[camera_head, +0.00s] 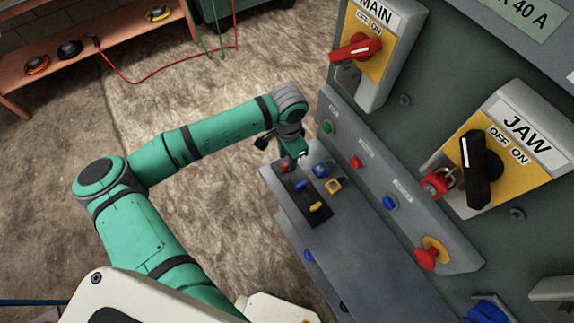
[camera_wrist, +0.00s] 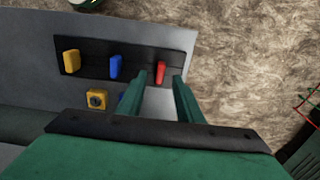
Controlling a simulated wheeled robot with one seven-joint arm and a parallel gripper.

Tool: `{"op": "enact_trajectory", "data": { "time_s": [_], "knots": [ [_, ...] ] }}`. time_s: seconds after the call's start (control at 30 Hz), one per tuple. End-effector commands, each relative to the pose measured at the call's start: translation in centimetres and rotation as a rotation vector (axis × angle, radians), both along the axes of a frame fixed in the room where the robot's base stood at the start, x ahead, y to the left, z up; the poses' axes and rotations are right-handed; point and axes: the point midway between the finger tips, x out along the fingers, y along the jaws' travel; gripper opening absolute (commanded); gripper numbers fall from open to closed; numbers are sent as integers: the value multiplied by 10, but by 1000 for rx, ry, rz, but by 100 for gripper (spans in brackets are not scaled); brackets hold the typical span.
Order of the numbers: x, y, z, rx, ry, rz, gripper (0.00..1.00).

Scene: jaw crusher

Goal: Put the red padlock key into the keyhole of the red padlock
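The red padlock key (camera_head: 285,168) stands at the far end of a black holder strip (camera_head: 291,189), partly hidden by my gripper in the head view. In the wrist view the red key (camera_wrist: 161,71) appears between the tips of my gripper's two fingers (camera_wrist: 161,80). My gripper (camera_head: 290,160) is open and points down over that end of the strip. I cannot tell the exact height of the tips or whether they touch the key. The red padlock (camera_head: 437,182) hangs at the JAW switch (camera_head: 481,168); its keyhole is not clear.
A blue key (camera_head: 300,185) and a yellow key (camera_head: 316,207) stand in the same strip. A blue padlock (camera_head: 320,170) and yellow padlock (camera_head: 333,186) lie beside it on the grey ledge (camera_head: 358,237). A panel with buttons and a red emergency knob (camera_head: 427,257) rises behind.

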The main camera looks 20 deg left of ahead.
Motion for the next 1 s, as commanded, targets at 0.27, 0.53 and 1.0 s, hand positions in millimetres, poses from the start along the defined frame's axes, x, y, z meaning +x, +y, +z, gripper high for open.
{"op": "enact_trajectory", "data": {
  "time_s": [0.27, 0.53, 1.0],
  "knots": [
    [-1, 1, -32, -1, 0, 0, 33],
    [-1, 1, -32, -1, -1, -1, 14],
    [-1, 1, -30, -1, -1, -1, 0]
  ]
}}
